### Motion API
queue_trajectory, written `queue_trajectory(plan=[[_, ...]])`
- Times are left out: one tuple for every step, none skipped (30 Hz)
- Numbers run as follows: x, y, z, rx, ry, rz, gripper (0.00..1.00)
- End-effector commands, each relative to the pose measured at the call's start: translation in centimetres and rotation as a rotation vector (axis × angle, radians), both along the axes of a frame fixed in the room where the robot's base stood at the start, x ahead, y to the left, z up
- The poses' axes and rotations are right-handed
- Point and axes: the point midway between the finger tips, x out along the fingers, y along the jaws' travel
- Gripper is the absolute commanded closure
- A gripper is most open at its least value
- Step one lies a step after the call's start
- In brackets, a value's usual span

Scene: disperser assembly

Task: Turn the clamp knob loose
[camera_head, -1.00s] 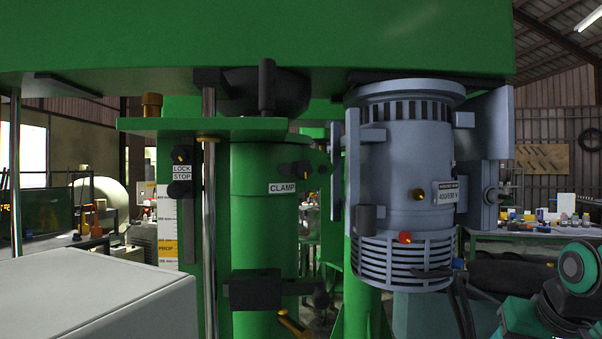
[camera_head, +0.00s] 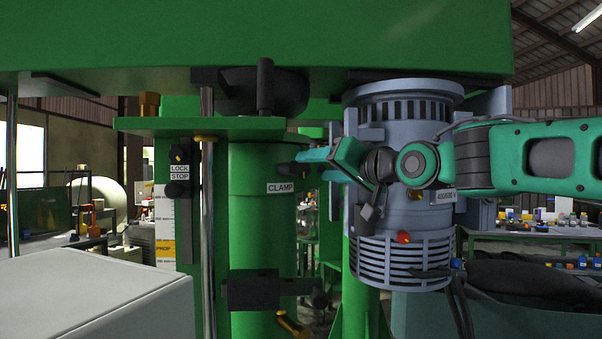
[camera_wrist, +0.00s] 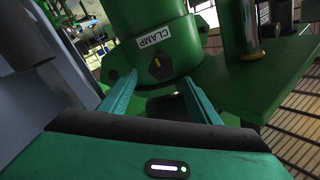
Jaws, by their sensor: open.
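The clamp knob (camera_wrist: 160,68) is dark and round with an orange pointer mark. In the head view my gripper (camera_head: 312,165) reaches in from the right.
The green flange plate (camera_head: 215,126) is above the knob. A black column bracket (camera_head: 255,289) is lower down. The LOCK/STOP switch (camera_head: 179,172) is further left, and a pale box (camera_head: 95,300) fills the lower left.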

Motion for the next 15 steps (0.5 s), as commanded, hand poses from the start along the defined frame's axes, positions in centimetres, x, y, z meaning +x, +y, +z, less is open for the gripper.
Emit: queue_trajectory(plan=[[0.9, 0.6, -0.2, -0.002, 0.003, 0.001, 0.43], [1.3, 0.9, -0.1, -0.002, 0.001, 0.000, 0.43], [1.9, 1.4, -0.2, -0.003, 0.002, 0.001, 0.43], [2.3, 1.6, -0.1, -0.003, 0.002, 0.001, 0.43], [2.7, 1.9, -0.1, -0.002, 0.001, 0.001, 0.43], [3.2, 2.3, -0.2, -0.002, 0.003, 0.001, 0.43], [3.5, 2.5, -0.1, -0.001, 0.002, 0.000, 0.43], [3.8, 2.7, -0.1, -0.001, 0.001, 0.000, 0.43], [4.2, 2.9, -0.2, -0.002, 0.002, -0.001, 0.43], [4.5, 3.1, -0.1, -0.002, 0.002, -0.001, 0.43], [4.7, 3.3, -0.1, -0.001, 0.001, 0.000, 0.43], [4.9, 3.4, -0.1, -0.001, 0.001, 0.000, 0.43], [5.1, 3.5, -0.1, -0.001, 0.002, -0.001, 0.43], [5.2, 3.6, -0.1, -0.001, 0.002, -0.001, 0.43], [5.4, 3.7, -0.1, -0.001, 0.002, -0.001, 0.43]])
